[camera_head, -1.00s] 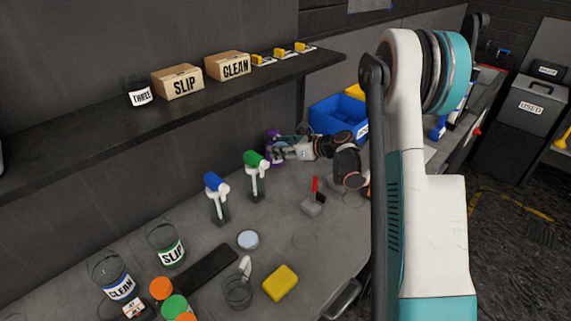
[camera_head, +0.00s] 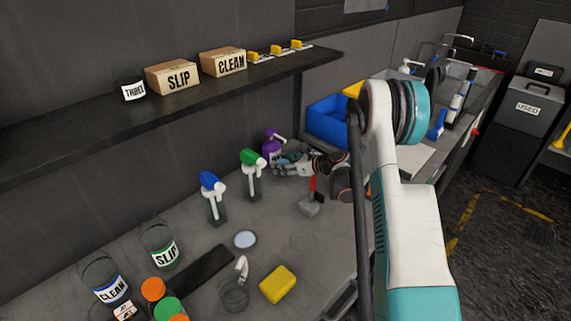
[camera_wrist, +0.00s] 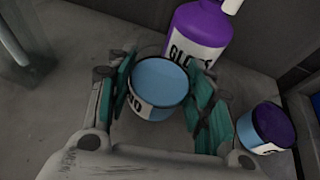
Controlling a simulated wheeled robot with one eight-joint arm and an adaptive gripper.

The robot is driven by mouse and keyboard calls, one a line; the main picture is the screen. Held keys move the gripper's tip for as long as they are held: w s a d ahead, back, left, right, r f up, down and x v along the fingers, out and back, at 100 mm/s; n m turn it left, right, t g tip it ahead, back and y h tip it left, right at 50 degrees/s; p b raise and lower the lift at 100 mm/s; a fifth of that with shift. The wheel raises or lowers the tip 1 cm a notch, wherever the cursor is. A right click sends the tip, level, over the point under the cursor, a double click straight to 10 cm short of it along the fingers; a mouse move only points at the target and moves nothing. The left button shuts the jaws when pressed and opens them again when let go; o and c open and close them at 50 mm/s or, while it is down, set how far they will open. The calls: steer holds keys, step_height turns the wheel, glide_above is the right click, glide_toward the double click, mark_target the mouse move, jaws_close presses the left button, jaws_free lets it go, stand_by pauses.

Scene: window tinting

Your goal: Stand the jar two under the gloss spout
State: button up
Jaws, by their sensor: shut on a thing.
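Whether the jar touches the bench or sits below the spout is unclear. In the head view, my gripper (camera_head: 284,164) is beside the purple bottle (camera_head: 271,149); the jar is not distinguishable there.
Another jar with purple inside (camera_wrist: 267,127) stands right of my gripper. In the head view, green (camera_head: 251,175) and blue (camera_head: 212,198) dispensers stand left of it.

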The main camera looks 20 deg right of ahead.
mark_target(286, 162)
steer(key=shift+w+d, duration=0.95)
steer(key=shift+w, duration=0.15)
steer(key=shift+f+b, duration=0.45)
steer(key=shift+f, duration=0.2)
steer(key=o, duration=1.2)
steer(key=shift+f, duration=0.1)
steer(key=shift+s+d+r, duration=0.15)
steer(key=shift+s+r, duration=0.15)
steer(key=p+v, duration=0.2)
steer(key=v, duration=0.9)
steer(key=shift+s, duration=0.1)
